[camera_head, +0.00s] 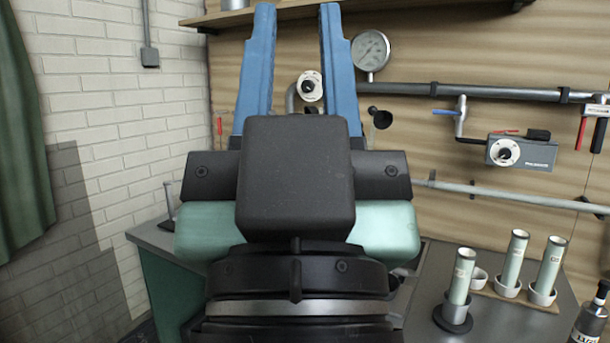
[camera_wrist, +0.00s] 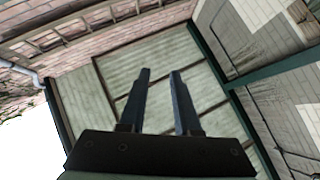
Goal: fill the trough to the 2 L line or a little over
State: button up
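My gripper (camera_head: 297,8) fills the middle of the head view, with its two blue fingers pointing up. The fingers stand apart with nothing between them. In the wrist view my gripper (camera_wrist: 160,72) also shows two separate fingers and an empty gap. I cannot make out the trough or its 2 L line in either view; my arm hides much of the bench. Behind the fingers, a round white dial (camera_head: 310,86) sits on the pipework, partly covered by the right finger. A blue-handled valve (camera_head: 461,112) is on the pipe at the right.
A pressure gauge (camera_head: 370,51) and a grey box with a dial (camera_head: 522,151) are on the wooden wall. Several pale green cylinders, one of them here (camera_head: 461,276), stand on the right bench. A dark bottle (camera_head: 590,322) is at the lower right. A green curtain (camera_head: 22,130) hangs left.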

notch_tip(320, 180, up, 14)
jog(key=p, duration=1.2)
jog(key=shift+p, duration=0.4)
grip_shut()
jog(key=shift+f, duration=0.2)
jog(key=shift+w, duration=0.1)
